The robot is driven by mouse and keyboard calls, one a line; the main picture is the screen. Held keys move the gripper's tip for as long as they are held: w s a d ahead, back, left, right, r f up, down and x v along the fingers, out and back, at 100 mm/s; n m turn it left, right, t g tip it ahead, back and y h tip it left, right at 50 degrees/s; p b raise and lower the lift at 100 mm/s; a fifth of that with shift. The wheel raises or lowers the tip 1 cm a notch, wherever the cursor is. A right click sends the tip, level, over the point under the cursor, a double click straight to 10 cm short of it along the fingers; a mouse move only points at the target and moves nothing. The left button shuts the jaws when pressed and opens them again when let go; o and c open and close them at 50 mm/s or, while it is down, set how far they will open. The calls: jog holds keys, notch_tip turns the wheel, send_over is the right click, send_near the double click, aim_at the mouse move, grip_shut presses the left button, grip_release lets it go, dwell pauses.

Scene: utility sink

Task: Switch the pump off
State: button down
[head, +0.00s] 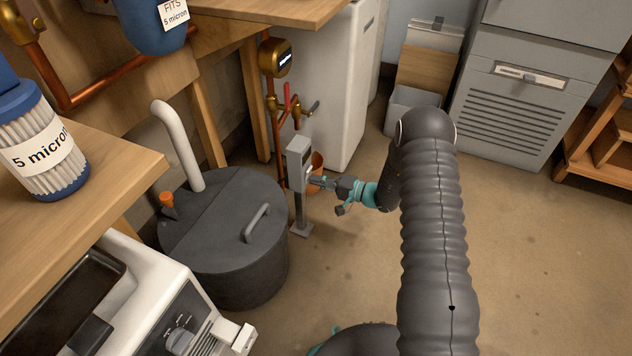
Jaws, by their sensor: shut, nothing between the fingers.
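A small grey box on a post (298,157) stands upright beside the dark lidded tank and looks like the pump's switch box. Its switch is too small to make out, so I cannot tell its setting. My gripper (314,182) is shut and empty, with its fingertips at the right side of the box's lower part. I cannot tell whether the fingertips touch it. The dark round tank (225,235) has a lid handle and a pale pipe rising from it.
Copper pipes with a red-handled valve (287,96) and a gauge (276,57) stand behind the post. An orange-brown pot (316,170) is behind my gripper. A white appliance (160,310) is at front left. A grey cabinet (520,90) is at back right. The floor (530,260) at right is clear.

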jog(key=f+b+v, duration=0.1)
jog(key=f+v, duration=0.1)
jog(key=v, duration=1.1)
jog(key=shift+s+d+f+b, duration=0.2)
jog(key=shift+d+f+b, duration=0.1)
jog(key=shift+d+b, duration=0.1)
